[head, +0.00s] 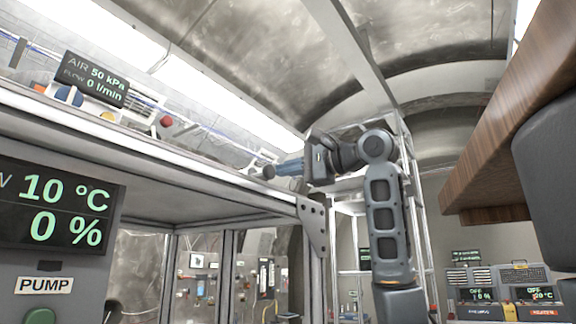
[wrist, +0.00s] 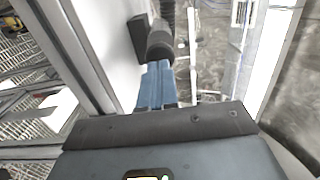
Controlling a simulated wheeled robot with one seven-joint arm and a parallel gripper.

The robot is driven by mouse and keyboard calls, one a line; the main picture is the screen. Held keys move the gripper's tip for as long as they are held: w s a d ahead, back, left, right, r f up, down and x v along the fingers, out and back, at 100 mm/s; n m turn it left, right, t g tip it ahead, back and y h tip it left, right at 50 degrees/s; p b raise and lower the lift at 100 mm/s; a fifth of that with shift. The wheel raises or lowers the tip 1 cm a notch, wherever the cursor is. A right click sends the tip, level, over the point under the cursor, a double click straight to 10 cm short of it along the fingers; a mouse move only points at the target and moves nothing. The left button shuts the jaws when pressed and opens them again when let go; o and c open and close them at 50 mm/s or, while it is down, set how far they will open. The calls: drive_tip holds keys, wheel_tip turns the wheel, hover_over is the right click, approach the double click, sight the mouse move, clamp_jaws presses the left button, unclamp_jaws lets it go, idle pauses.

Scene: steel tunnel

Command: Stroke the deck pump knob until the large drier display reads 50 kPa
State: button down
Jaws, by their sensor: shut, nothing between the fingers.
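A dark display (head: 95,78) on the deck at upper left reads AIR 50 kPa and FLOW 0 l/min. A larger dark display (head: 55,205) below the deck at left shows 10 °C and 0 %, its left edge cut off. A dark round knob (head: 264,172) sits at the deck's right end; it also shows in the wrist view (wrist: 160,47), joined to a ribbed dark part. My gripper (head: 280,169) has blue fingers, shut and empty, with their tips right at the knob. I cannot tell whether they touch it. The fingers also show in the wrist view (wrist: 155,72).
A PUMP label (head: 45,285) and a green button (head: 41,316) are below the larger display. A red knob (head: 166,121) is on the deck. A metal bracket (head: 313,225) hangs at the deck's right end. A wooden shelf (head: 510,120) juts in at right.

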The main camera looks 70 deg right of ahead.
drive_tip(key=s+a+b, duration=0.1)
drive_tip(key=s+b, duration=0.1)
drive_tip(key=s, duration=0.7)
drive_tip(key=shift+s+a+b, duration=0.25)
drive_tip(key=shift+a+b, duration=0.15)
drive_tip(key=shift+s+f, duration=0.1)
idle(1.8)
